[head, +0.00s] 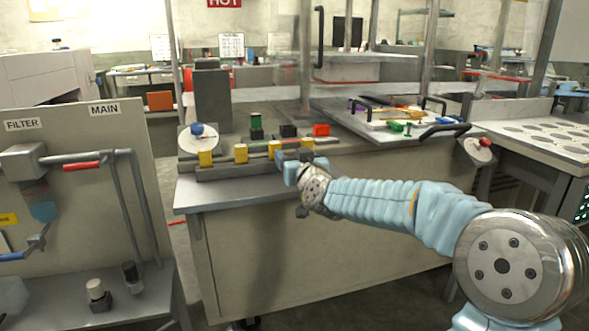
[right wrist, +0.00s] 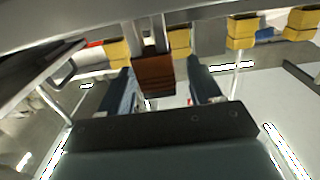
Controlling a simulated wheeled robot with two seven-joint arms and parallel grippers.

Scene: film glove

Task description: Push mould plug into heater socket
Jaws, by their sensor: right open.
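My right gripper (head: 293,157) is at the front edge of the bench, by the right part of a row of yellow blocks. In the right wrist view its two dark fingers (right wrist: 166,88) are open. A brown-orange block (right wrist: 153,75) shows between them in the picture, with visible gaps to both fingers. It hangs by a grey stem; I cannot tell whether it is the mould plug. The yellow blocks (head: 240,153) sit along a dark rail and also show in the right wrist view (right wrist: 241,31). I cannot tell which part is the heater socket. My left gripper is not in view.
Green (head: 256,120) and red (head: 321,130) blocks stand behind the row. A tray (head: 385,112) with tools lies at the bench's right. A panel with pipes (head: 75,160) stands at left. The floor between panel and bench looks mostly clear.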

